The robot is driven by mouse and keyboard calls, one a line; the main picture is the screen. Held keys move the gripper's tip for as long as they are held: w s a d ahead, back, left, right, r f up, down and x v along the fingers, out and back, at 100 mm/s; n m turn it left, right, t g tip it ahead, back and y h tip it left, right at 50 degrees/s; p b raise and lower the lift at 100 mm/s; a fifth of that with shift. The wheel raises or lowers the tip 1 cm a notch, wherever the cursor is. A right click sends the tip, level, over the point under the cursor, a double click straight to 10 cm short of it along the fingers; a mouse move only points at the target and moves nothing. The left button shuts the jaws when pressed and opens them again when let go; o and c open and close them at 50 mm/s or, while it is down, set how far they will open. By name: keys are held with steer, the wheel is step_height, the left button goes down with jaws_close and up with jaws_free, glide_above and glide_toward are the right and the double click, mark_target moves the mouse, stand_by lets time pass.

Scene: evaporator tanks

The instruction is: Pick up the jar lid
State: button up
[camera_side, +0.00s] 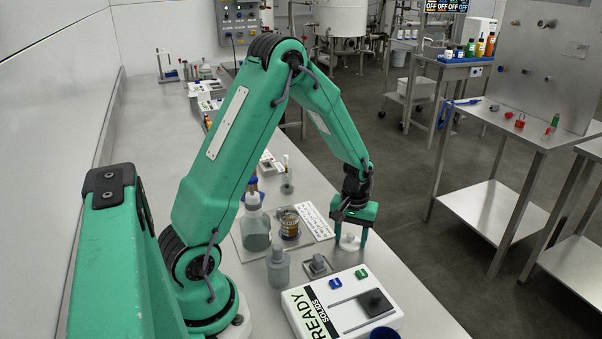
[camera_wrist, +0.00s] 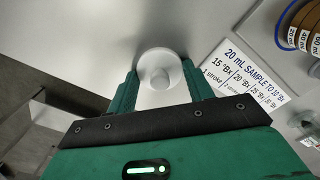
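The jar lid is a white round disc with a raised knob, flat on the steel bench near its right edge in the side view (camera_side: 349,243). It also shows in the wrist view (camera_wrist: 160,78), at top centre. My gripper (camera_side: 350,237) points down over the lid with its green fingers apart. In the wrist view my gripper (camera_wrist: 160,72) has one finger on each side of the lid, close to its rim. Whether either finger touches the lid I cannot tell. Nothing is lifted.
A printed sample card (camera_wrist: 245,75) lies right of the lid in the wrist view. The white "READY SOLIDS" instrument (camera_side: 345,305) stands in front. A squat grey bottle (camera_side: 278,267), a larger bottle (camera_side: 255,228) and a glass jar (camera_side: 289,226) stand left. The bench edge is close on the right.

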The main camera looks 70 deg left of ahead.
mark_target(352, 235)
steer(key=c, duration=0.3)
steer(key=shift+r, duration=0.15)
steer(key=shift+c, duration=0.2)
steer(key=shift+r, duration=0.55)
steer(key=r, duration=0.3)
steer(key=shift+d, duration=0.2)
steer(key=s+d+r, duration=0.1)
steer(key=d+r, duration=0.1)
steer(key=d, duration=0.1)
steer(key=s+d+r, duration=0.1)
steer(key=d+r, duration=0.1)
steer(key=d, duration=0.2)
steer(key=s+d+r, duration=0.1)
steer(key=d+r, duration=0.1)
steer(key=d, duration=0.2)
steer(key=shift+r, duration=0.3)
steer(key=shift+a, duration=0.1)
steer(key=s+a+r+n, duration=0.1)
steer(key=s+a+n, duration=0.4)
steer(key=a+n, duration=0.4)
steer(key=s+a+r+n, duration=0.2)
steer(key=s+a+n, duration=0.3)
steer(key=a+n, duration=0.4)
steer(key=a, duration=0.2)
steer(key=shift+a+r, duration=0.3)
steer(key=shift+a, duration=0.05)
